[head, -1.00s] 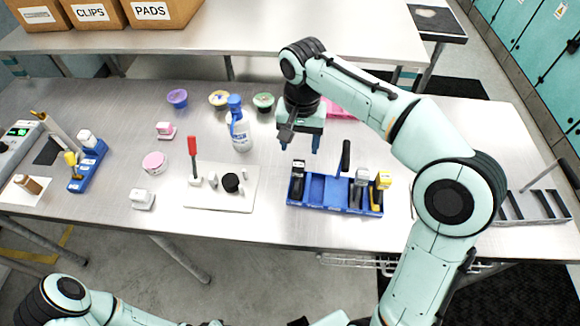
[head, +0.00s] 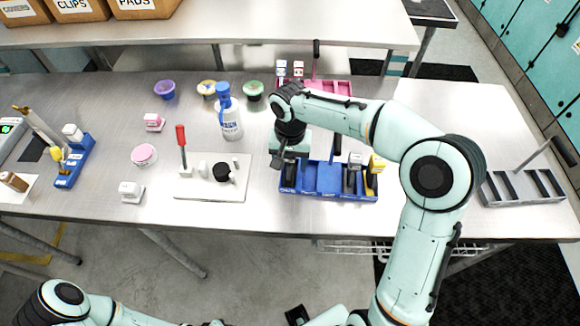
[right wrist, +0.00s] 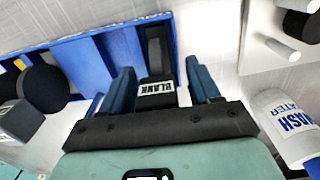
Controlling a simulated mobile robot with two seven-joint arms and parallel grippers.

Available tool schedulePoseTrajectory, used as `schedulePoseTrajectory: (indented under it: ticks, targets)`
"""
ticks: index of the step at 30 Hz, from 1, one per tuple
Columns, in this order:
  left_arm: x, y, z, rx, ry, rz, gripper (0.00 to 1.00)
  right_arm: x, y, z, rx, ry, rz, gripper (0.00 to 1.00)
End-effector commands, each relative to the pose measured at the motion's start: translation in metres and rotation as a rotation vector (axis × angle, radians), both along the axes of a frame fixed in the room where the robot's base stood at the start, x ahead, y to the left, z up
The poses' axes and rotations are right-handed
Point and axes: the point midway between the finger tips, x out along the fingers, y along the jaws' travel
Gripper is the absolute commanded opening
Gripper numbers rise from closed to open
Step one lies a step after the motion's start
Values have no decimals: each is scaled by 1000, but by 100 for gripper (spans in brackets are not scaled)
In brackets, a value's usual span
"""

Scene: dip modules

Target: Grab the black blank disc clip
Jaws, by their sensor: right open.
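The black blank disc clip (right wrist: 157,90), with a white label reading BLANK, stands in the end slot of the blue tray (right wrist: 88,58). In the head view it is at the left end of the blue tray (head: 328,193), mostly hidden behind my right gripper (head: 289,163). My right gripper is open and low over that slot. In the right wrist view its two blue fingers (right wrist: 158,72) are on either side of the clip, with gaps visible, so it is not gripped.
Grey (head: 352,177) and yellow-topped (head: 375,165) clips stand in the tray's right part, near a black upright handle (head: 337,145). A blue-capped wash bottle (head: 230,120) and a white board (head: 213,190) are to the left. A pink tray (head: 335,87) is behind.

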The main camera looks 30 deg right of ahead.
Motion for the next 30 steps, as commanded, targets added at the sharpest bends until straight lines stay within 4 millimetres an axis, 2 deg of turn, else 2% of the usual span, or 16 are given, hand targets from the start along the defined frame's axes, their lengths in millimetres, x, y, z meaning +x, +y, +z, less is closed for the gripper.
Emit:
schedulePoseTrajectory:
  ticks: [5, 10, 11, 23, 26, 30]
  targets:
    - [0, 0, 0, 0, 0, 0, 43, 0, 0, 0, 0, -1, 0, 62]
    - [0, 0, 0, 0, 0, 0, 43, 0, 0, 0, 0, -1, 0, 10]
    - [0, 0, 0, 0, 0, 0, 43, 0, 0, 0, 0, -1, 0, 6]
    - [1, 0, 1, 0, -1, 0, 43, 1, 0, 7, 0, -4, 0, 5]
    - [2, 0, 3, 0, -2, 0, 43, 1, 0, 17, 0, -5, -1, 5]
    - [5, 0, 8, 0, -6, 0, 43, 2, 1, 43, 0, -9, 0, 5]
